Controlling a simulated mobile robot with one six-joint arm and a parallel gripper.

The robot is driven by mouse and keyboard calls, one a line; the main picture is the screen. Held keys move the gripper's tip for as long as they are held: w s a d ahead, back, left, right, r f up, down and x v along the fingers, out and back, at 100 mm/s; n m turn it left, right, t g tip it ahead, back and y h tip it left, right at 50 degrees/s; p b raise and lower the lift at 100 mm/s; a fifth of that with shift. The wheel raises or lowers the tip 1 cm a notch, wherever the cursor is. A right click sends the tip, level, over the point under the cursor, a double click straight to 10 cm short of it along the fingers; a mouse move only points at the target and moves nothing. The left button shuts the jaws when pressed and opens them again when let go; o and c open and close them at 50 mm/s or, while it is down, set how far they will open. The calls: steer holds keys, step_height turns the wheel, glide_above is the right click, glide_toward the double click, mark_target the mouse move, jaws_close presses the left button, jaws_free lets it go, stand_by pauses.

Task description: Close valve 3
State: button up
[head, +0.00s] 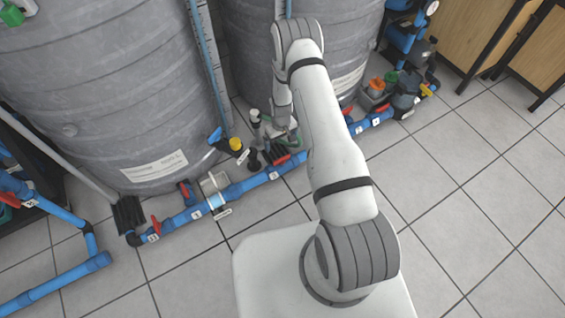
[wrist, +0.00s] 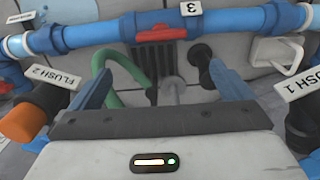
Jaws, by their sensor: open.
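Valve 3 has a short red handle (wrist: 162,33) on the blue pipe (wrist: 110,36), seen near the top middle of the wrist view. Its white label "3" (wrist: 188,9) appears upside down there. The label also shows on the pipe in the head view (head: 274,176). My gripper (wrist: 165,85) is open and empty, with its blue fingers spread left and right below the handle in the wrist view. The handle lies beyond the fingers and appears apart from them. In the head view the gripper end is small and partly hidden among the fittings.
Flush 2 (wrist: 52,77), with an orange cap, and Flush 1 (wrist: 297,85) stand on either side of my fingers. A green hose (wrist: 125,68) curves behind the left finger. Large grey tanks (head: 100,80) stand behind the pipe. The tiled floor (head: 480,200) at right is clear.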

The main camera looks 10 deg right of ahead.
mark_target(282, 158)
steer(key=f+b, duration=0.1)
steer(key=f, duration=0.3)
steer(key=f+b, duration=0.1)
steer(key=f, duration=0.3)
steer(key=f+b, duration=0.1)
steer(key=f, duration=0.2)
steer(key=shift+s+f, duration=0.35)
steer(key=shift+f, duration=0.05)
steer(key=shift+d, duration=0.1)
steer(key=c, duration=1)
